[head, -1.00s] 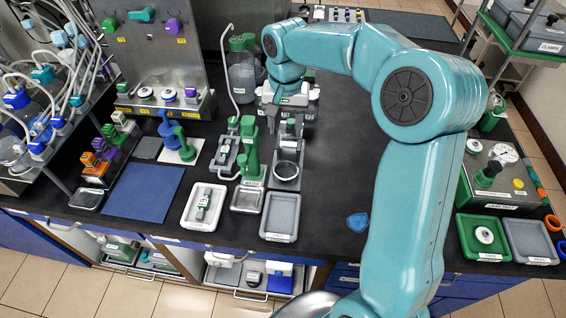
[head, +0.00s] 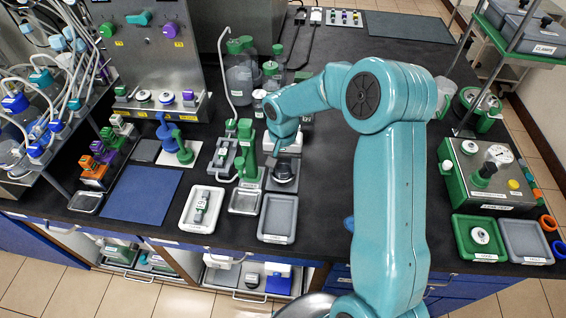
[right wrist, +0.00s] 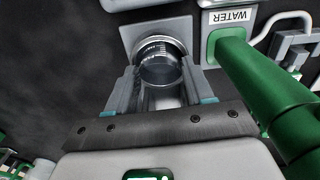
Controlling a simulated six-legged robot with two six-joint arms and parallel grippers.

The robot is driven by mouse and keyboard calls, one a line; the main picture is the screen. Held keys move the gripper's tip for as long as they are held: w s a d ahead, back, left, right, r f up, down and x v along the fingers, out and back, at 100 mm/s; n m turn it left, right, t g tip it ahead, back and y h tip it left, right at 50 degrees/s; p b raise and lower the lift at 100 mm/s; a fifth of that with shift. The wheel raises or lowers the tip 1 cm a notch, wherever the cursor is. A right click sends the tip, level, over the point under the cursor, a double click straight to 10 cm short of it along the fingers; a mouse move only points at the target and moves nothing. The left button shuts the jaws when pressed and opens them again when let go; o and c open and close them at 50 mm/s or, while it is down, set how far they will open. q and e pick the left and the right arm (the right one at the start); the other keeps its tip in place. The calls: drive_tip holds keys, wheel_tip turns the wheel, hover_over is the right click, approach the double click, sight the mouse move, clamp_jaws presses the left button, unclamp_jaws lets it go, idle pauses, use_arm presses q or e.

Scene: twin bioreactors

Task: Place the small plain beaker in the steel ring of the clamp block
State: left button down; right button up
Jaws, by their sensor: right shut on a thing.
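My right gripper (head: 284,168) is over the clamp block at the back of the grey tray, and my arm partly covers the block. The bright steel ring (right wrist: 150,43) of the grey clamp block (right wrist: 128,32) shows around the beaker's far side. The beaker overlaps the ring opening; I cannot tell how deep it sits or whether it touches the ring. My left gripper is not in view.
A green-handled item (head: 247,160) stands close left of the clamp block; its thick green body (right wrist: 265,85) lies close right of the gripper in the wrist view, near a WATER label (right wrist: 228,17). Empty grey tray (head: 278,218) is in front. Black bench to the right is mostly clear.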

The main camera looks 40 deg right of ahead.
drive_tip(key=shift+f, duration=0.15)
drive_tip(key=o, duration=1)
drive_tip(key=shift+o, duration=0.2)
drive_tip(key=shift+r, duration=0.35)
wheel_tip(320, 180, up, 12)
drive_tip(key=shift+f, duration=0.15)
